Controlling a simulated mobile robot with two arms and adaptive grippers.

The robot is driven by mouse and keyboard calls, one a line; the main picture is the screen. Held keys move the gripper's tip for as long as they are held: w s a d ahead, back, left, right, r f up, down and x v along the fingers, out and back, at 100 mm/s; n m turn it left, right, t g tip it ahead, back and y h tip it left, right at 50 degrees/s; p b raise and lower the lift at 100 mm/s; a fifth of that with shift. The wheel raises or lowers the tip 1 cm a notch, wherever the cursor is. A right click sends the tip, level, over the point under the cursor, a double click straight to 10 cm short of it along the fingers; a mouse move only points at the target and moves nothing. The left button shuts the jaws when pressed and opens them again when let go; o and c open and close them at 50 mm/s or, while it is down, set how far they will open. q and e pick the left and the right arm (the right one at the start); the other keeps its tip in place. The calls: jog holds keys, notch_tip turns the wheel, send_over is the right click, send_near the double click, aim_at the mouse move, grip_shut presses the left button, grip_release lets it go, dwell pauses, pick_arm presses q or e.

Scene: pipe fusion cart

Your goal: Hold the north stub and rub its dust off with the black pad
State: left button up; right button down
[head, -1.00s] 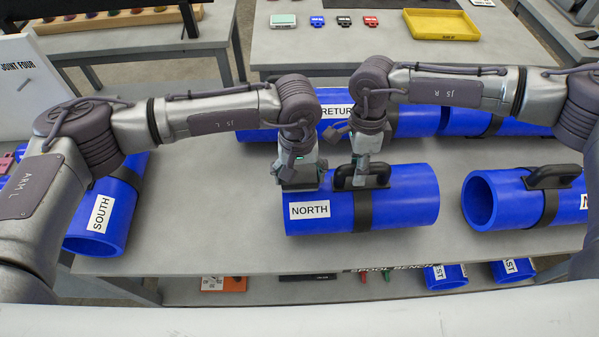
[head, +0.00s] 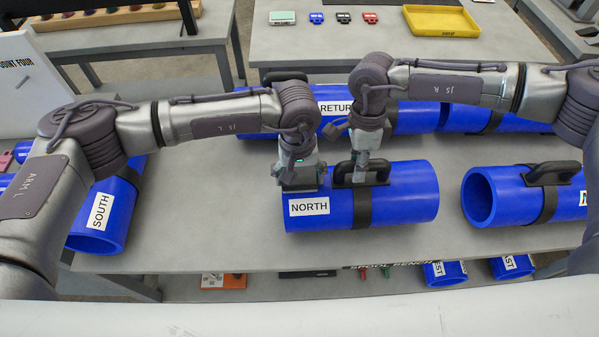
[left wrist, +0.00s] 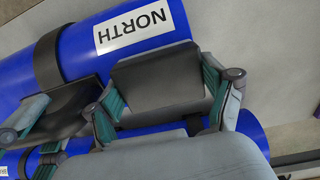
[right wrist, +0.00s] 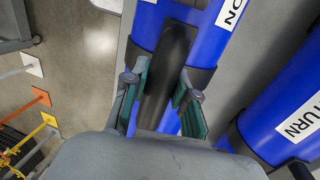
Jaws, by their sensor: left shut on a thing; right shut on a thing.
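The north stub (head: 412,200) is a blue pipe piece with a white NORTH label, lying on the bench with a dark band and black handle (head: 352,177). My right gripper (head: 362,172) is shut on that handle from above, and the handle also shows between its fingers in the right wrist view (right wrist: 165,75). My left gripper (head: 298,182) is shut on the black pad (left wrist: 155,80) and holds it over the stub's left end, behind the label. Whether the pad touches the pipe is hard to tell. I make out no dust on the visible surface.
The RETURN pipe (head: 415,118) lies close behind. The SOUTH pipe (head: 120,205) is at the left and another handled blue pipe (head: 510,200) at the right. Bare bench (head: 330,250) shows in front of the stub. A yellow tray (head: 440,20) is on the far table.

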pick_arm(q)
jog(key=shift+f, duration=0.2)
jog(key=shift+d, duration=0.1)
jog(key=shift+s+d+r, duration=0.1)
jog(key=shift+d+r, duration=0.05)
jog(key=shift+d, duration=0.65)
pick_arm(e)
jog(key=shift+s+a, duration=0.1)
pick_arm(q)
jog(key=shift+a+f, duration=0.2)
jog(key=shift+a, duration=0.75)
jog(key=shift+d, duration=0.1)
pick_arm(e)
jog(key=shift+a, duration=0.1)
pick_arm(q)
jog(key=shift+d, duration=0.85)
jog(key=shift+a, duration=0.9)
